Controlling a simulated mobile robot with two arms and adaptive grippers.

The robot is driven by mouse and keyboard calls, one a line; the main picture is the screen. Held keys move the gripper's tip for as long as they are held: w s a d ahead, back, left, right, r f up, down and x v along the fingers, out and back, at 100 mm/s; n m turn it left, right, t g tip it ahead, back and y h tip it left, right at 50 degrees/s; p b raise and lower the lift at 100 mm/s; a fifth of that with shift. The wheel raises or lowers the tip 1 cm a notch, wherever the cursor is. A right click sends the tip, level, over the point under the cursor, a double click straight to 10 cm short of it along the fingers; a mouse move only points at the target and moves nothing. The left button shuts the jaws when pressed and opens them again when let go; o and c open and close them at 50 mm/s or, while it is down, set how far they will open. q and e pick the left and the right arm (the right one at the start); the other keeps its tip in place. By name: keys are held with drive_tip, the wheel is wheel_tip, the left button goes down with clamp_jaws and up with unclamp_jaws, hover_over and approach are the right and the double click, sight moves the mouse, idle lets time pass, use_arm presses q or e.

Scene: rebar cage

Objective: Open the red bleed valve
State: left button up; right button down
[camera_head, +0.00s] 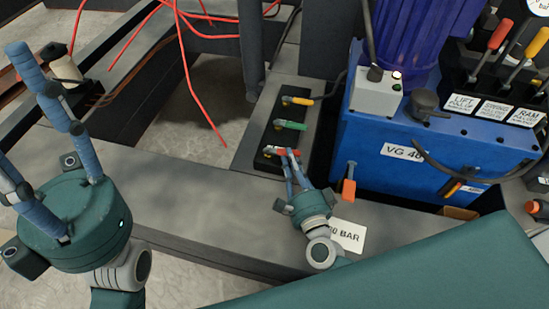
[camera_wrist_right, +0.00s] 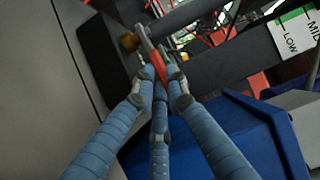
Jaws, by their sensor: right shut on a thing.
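The red bleed valve (camera_head: 277,150) is a small red lever on the nearest of several fittings on a black block (camera_head: 268,161). My right gripper (camera_head: 293,158) reaches up to it from below, its blue-grey fingers closed on the lever. In the right wrist view the red lever (camera_wrist_right: 158,66) sits between the fingertips (camera_wrist_right: 157,82), which partly hide it, beside a brass fitting (camera_wrist_right: 129,41). My left gripper (camera_head: 48,125) is large in the left foreground, its fingers spread and empty, well away from the valve.
A green lever (camera_head: 290,125) and a yellow lever (camera_head: 299,100) lie just beyond the red one. A blue power unit (camera_head: 440,155) stands close on the right, with an orange-handled fitting (camera_head: 349,187) on its near side. Red hoses (camera_head: 204,110) hang behind. The grey beam leftward is clear.

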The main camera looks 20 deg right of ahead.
drive_tip(key=shift+f, duration=0.1)
drive_tip(key=c, duration=2)
unclamp_jaws()
drive_tip(key=shift+s, duration=0.1)
drive_tip(key=s, duration=1.2)
drive_tip(key=shift+c, duration=0.4)
